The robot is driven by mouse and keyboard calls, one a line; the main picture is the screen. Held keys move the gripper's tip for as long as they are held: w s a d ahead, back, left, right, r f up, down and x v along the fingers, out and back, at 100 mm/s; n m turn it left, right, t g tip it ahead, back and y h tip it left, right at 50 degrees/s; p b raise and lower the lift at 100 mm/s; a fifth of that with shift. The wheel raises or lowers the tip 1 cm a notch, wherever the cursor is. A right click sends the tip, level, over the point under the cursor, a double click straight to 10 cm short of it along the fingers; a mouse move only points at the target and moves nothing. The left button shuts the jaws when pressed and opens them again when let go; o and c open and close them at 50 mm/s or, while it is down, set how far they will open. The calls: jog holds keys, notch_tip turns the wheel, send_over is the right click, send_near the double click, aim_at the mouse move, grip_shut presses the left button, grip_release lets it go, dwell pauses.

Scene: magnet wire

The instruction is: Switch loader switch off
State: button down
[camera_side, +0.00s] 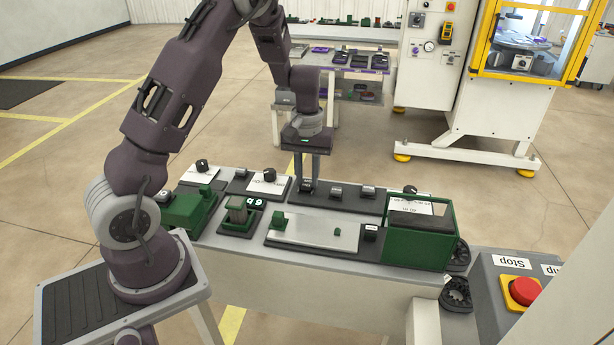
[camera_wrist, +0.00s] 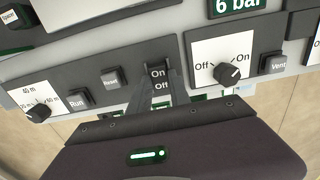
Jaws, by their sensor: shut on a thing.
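A small dark rocker switch marked On and Off (camera_wrist: 158,73) is set in a dark panel strip in the wrist view; I take it to be the loader switch, though no loader name is readable. My gripper (camera_wrist: 160,84) points down at it, with one finger on each side, shut on it. Its On label is at the far end and Off nearer my gripper body. In the side view, my gripper (camera_side: 307,187) reaches down to the rear row of controls, and its fingers largely hide the switch.
Right of the switch in the wrist view are an Off/On rotary knob (camera_wrist: 228,73) and a Vent button (camera_wrist: 273,63). To the left are Reset (camera_wrist: 111,78) and Run (camera_wrist: 79,98) buttons. A green-framed box (camera_side: 420,240) stands at the bench's right end; a red stop button (camera_side: 524,291) is beyond.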

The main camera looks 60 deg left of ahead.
jog(key=c, duration=1.2)
grip_release()
